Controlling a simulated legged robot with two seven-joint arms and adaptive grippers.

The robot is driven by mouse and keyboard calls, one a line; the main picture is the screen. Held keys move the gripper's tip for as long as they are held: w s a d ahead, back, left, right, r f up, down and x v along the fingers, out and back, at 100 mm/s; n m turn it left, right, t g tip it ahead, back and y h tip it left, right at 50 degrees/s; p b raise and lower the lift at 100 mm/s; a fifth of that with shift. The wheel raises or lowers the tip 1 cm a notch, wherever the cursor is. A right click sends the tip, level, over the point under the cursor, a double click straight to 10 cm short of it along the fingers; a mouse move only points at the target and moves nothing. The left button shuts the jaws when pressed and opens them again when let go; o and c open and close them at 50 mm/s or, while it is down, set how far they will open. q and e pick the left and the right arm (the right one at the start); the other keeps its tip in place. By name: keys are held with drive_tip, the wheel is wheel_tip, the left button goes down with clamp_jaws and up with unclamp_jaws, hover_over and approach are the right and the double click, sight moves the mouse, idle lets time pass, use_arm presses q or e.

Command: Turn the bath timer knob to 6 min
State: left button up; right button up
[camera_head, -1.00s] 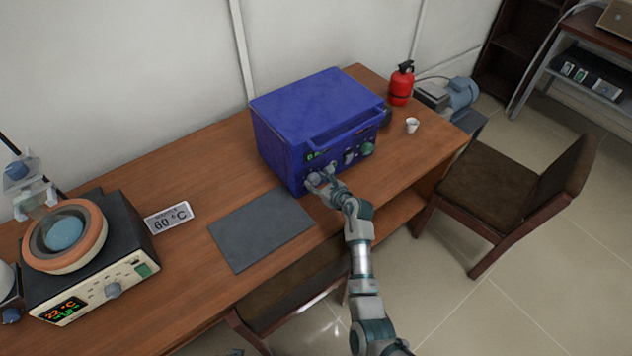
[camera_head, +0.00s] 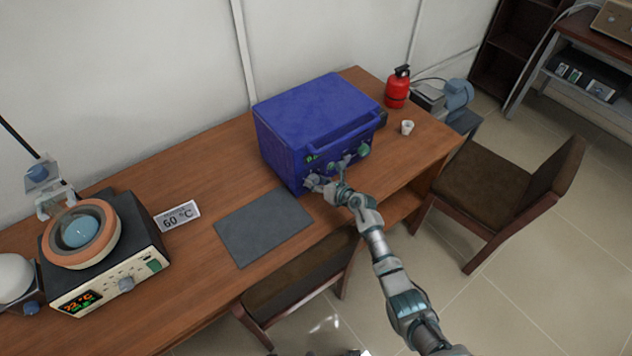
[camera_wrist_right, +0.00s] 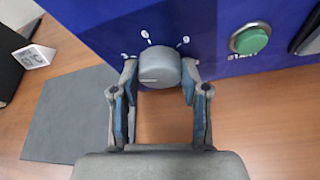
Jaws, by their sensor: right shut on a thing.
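The blue box (camera_head: 315,125) stands on the wooden table with its control panel facing me. My right gripper (camera_head: 316,183) is at the left part of this panel. In the right wrist view, the fingers of my right gripper (camera_wrist_right: 160,85) lie on both sides of the knob and are shut on it. The knob's flat face shows a short dark line at its lower left. My left gripper is not in view.
A green button (camera_wrist_right: 250,40) is right of the knob. A grey mat (camera_head: 263,227) lies before the box. A heating device (camera_head: 105,255) and a 60 °C sign (camera_head: 177,216) stand left. A cup (camera_head: 407,128) and red extinguisher (camera_head: 397,90) stand right. Chairs are in front.

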drive_tip(key=shift+d+f+m+g+y, duration=0.15)
drive_tip(key=shift+f+m+g+y, duration=0.2)
drive_tip(key=shift+m, duration=0.35)
drive_tip(key=o, duration=1.1)
drive_tip(key=shift+o, duration=0.2)
drive_tip(key=shift+r, duration=0.1)
drive_tip(key=shift+r, duration=0.15)
drive_tip(key=v, duration=1.2)
drive_tip(key=shift+d+f, duration=0.2)
drive_tip(key=shift+f, duration=0.2)
drive_tip(key=shift+a, duration=0.1)
